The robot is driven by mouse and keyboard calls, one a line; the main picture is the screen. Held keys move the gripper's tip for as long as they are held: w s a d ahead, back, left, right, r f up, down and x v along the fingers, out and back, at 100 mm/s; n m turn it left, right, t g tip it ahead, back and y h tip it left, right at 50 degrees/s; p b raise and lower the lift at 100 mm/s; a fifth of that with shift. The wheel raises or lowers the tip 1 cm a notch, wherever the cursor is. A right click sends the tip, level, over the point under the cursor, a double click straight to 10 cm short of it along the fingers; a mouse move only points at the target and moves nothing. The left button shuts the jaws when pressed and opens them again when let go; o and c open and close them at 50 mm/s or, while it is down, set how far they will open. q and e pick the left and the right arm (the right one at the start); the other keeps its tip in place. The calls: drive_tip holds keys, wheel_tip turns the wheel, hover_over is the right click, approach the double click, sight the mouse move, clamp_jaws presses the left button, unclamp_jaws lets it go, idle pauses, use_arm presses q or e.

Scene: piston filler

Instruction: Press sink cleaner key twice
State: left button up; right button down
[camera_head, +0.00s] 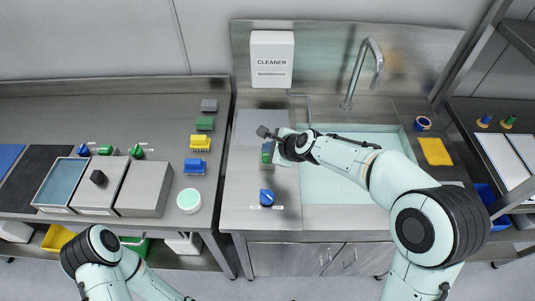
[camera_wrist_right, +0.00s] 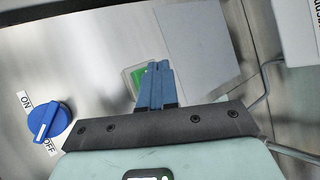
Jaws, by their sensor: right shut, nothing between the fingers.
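The white cleaner dispenser (camera_head: 272,60), lettered CLEANER, hangs on the steel backsplash behind the sink; its corner also shows in the right wrist view (camera_wrist_right: 302,28). A green key (camera_wrist_right: 137,76) in a pale frame is set in the steel counter left of the basin. My right gripper (camera_wrist_right: 159,68) is shut and empty, its blue fingers over the key and hiding part of it. I cannot tell whether they touch it. In the head view the right gripper (camera_head: 266,149) is small and partly hidden by its own wrist. My left gripper is out of view.
A blue knob (camera_head: 266,197) marked ON and OFF sits in front of the key, also in the right wrist view (camera_wrist_right: 48,121). The sink basin (camera_head: 335,190) and tap (camera_head: 362,75) lie to the right. Several sponges and containers stand on the left counter (camera_head: 60,97).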

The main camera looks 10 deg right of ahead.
idle(0.8)
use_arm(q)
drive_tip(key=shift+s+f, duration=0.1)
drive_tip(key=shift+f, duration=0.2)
use_arm(e)
drive_tip(key=shift+f, duration=0.45)
use_arm(q)
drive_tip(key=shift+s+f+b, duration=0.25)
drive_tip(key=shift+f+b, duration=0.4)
drive_tip(key=shift+b, duration=0.25)
use_arm(e)
drive_tip(key=shift+f, duration=0.85)
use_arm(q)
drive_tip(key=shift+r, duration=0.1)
use_arm(e)
drive_tip(key=shift+r, duration=0.1)
use_arm(q)
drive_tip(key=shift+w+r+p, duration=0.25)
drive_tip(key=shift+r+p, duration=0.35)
drive_tip(key=shift+p, duration=0.05)
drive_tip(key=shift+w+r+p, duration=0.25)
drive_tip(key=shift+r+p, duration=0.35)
use_arm(e)
drive_tip(key=shift+r, duration=1.2)
